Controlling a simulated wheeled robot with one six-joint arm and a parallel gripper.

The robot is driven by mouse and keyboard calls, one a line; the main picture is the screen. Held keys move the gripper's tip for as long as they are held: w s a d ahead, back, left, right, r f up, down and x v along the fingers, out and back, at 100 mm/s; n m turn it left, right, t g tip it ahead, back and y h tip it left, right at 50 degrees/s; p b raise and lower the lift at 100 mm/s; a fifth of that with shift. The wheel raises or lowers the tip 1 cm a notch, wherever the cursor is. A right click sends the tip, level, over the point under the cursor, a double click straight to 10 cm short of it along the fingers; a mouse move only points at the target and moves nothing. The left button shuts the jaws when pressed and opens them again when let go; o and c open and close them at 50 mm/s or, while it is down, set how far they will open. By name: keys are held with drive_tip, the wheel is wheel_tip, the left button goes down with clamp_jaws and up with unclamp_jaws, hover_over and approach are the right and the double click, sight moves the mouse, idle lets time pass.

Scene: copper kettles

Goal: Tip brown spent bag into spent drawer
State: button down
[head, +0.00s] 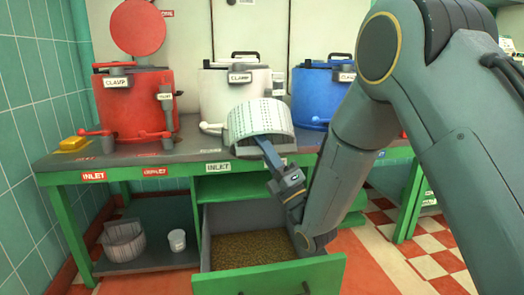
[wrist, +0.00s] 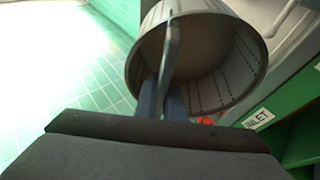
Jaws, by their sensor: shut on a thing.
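A pale perforated round basket (head: 261,118) hangs tilted in front of the white kettle. My gripper (head: 266,150) is shut on it from below right. In the wrist view the fingers (wrist: 162,100) close at the handle bar that crosses the basket's open mouth (wrist: 250,75). The inside shows a plain brownish-grey bottom; I see no separate brown bag. The open drawer (head: 268,276) has a green front and grey walls, with brown grains (head: 255,248) in it. The basket is above and behind the drawer, apart from it.
Red (head: 135,110), white (head: 225,95) and blue (head: 310,92) kettles stand on the green-framed bench (head: 165,152). The red one's lid (head: 138,27) is up. A second basket (head: 123,243) and white cup (head: 177,240) are on the lower shelf. Open floor lies right of the drawer.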

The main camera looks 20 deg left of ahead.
drive_tip(key=shift+f+b, duration=0.2)
drive_tip(key=shift+b, duration=0.6)
drive_tip(key=shift+f+b, duration=0.1)
drive_tip(key=shift+b, duration=0.35)
drive_tip(key=shift+w+f+n+g+y+b, duration=0.1)
drive_tip(key=shift+f+n+g+y+b, duration=0.3)
drive_tip(key=shift+b, duration=0.85)
drive_tip(key=shift+f+n+y+b, duration=0.15)
drive_tip(key=shift+n+y+b, duration=0.4)
drive_tip(key=shift+b, duration=0.7)
